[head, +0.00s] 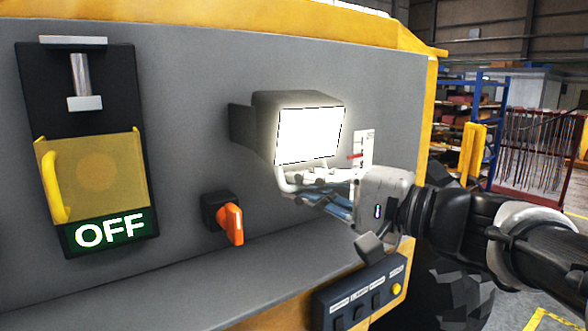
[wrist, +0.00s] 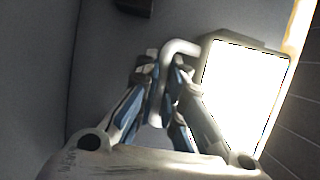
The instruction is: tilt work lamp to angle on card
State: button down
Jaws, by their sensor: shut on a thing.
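The work lamp (head: 308,136) is a dark box with a bright, lit face, mounted on the grey panel. Its lit face also shows at the right of the wrist view (wrist: 245,95). A pale bent handle (wrist: 182,47) sticks out from the lamp. My gripper (head: 318,186) is at the lamp's lower edge. In the wrist view my gripper (wrist: 165,75) is shut on the handle. A white card (head: 364,150) with a red mark stands on the panel just right of the lamp. Its lower part is hidden behind my gripper, and its markings are too small to read.
An orange rotary switch (head: 231,222) juts out below and left of the lamp. A black box with a yellow flap (head: 95,175) and an OFF sign (head: 110,232) is at the left. A button strip (head: 358,302) sits below my gripper.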

jog(key=shift+s+d+r+h, duration=0.1)
jog(key=shift+s+d+h, duration=0.1)
jog(key=shift+h, duration=0.1)
jog(key=c, duration=2)
grip_release()
jog(key=shift+r, duration=0.1)
